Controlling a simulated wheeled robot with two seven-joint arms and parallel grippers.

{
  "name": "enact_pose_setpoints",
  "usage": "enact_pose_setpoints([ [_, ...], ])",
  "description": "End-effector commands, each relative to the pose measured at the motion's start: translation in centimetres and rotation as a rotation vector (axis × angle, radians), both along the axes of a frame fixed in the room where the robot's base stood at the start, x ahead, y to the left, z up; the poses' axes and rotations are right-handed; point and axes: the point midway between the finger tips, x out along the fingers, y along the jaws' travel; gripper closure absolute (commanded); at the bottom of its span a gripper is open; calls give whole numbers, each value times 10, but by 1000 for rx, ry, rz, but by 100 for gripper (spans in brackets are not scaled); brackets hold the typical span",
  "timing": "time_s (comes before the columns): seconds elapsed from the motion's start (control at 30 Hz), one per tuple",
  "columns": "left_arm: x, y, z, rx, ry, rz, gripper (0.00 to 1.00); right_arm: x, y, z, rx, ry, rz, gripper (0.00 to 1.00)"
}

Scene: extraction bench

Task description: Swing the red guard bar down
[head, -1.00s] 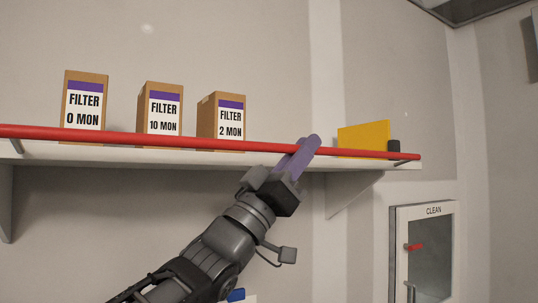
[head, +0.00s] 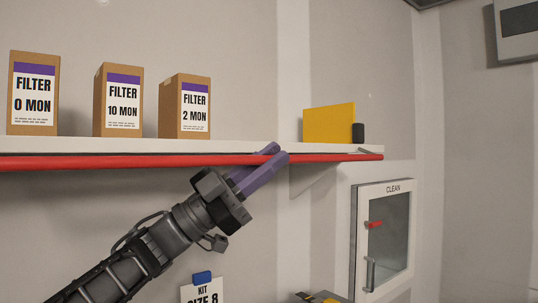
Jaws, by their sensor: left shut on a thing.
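The red guard bar (head: 120,162) runs level along the front of the white shelf (head: 60,145), at the lower part of its front edge. Its right end shows near the shelf's right end; its left end is out of the picture. My left gripper (head: 274,155), with purple fingers, comes up from the lower left and is shut on the bar toward its right part. The fingers hide a short stretch of the bar. My right gripper is not in view.
Filter boxes marked 0 MON (head: 34,92), 10 MON (head: 118,100) and 2 MON (head: 184,106) stand on the shelf. A yellow block (head: 329,122) and a small dark object (head: 358,133) stand further right. A CLEAN cabinet (head: 383,240) hangs below right.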

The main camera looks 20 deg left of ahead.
Motion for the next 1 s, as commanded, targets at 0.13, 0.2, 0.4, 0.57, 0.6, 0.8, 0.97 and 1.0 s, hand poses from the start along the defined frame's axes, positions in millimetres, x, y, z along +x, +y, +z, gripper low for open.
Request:
enact_pose_setpoints([
  [0.13,0,0,-1,4,-3,-1,100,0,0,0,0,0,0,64],
  [0.2,0,0,-1,3,-2,0,100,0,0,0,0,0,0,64],
  [0.4,0,0,-1,3,-2,-1,81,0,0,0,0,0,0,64],
  [0.57,0,0,-1,2,-2,0,68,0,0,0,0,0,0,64],
  [0.6,0,0,-1,2,-2,0,64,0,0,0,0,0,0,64],
  [0.8,0,0,0,2,-2,0,64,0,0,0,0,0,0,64],
  [0.97,-2,4,-4,2,-2,1,64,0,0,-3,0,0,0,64],
  [1.0,-3,6,-7,2,-2,1,64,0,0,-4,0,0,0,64],
])
